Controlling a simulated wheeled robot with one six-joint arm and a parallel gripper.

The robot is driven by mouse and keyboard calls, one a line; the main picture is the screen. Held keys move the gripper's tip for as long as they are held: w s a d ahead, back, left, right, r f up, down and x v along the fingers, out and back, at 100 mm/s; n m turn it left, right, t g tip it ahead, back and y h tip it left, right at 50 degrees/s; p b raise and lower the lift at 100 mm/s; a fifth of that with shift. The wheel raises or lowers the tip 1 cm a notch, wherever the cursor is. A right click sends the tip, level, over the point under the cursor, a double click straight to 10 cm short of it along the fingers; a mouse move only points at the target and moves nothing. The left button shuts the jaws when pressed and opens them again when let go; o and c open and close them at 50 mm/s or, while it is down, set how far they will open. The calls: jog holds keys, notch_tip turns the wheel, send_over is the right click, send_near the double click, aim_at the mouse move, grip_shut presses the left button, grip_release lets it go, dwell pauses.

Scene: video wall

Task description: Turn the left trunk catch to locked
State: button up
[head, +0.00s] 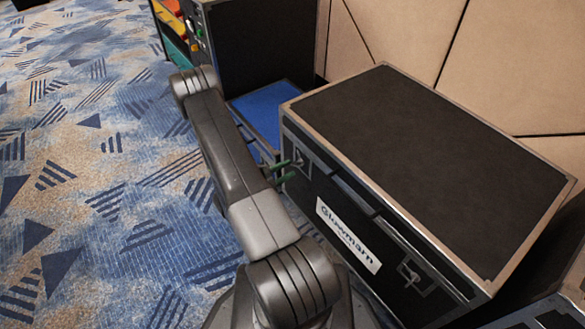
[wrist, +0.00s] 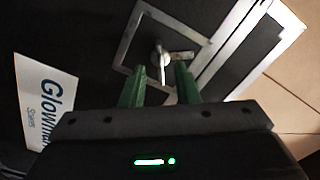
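The black trunk (head: 420,150) has metal edges and a white name label (head: 347,235) on its front. Its left catch (head: 301,161) is near the upper left corner of that front, partly hidden by my gripper. In the wrist view the left catch (wrist: 161,58) is a silver knob with a lever, inside a square metal frame. One silver piece points toward my gripper and a shorter one points right. My gripper (head: 284,172) has green fingers, also seen in the wrist view (wrist: 160,76). They are open on either side of the lever, with gaps showing.
The right catch (head: 412,276) is lower on the same front. A blue-topped case (head: 268,108) stands just beyond the trunk, with a dark equipment case (head: 262,42) behind it. A beige panelled wall (head: 400,35) backs the trunk. Patterned carpet (head: 95,180) lies open at left.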

aim_at(298, 164)
jog(key=shift+x, duration=1.55)
grip_shut()
jog(key=shift+m, duration=0.3)
jog(key=shift+m+b, duration=0.5)
jog(key=shift+m, duration=2.4)
grip_release()
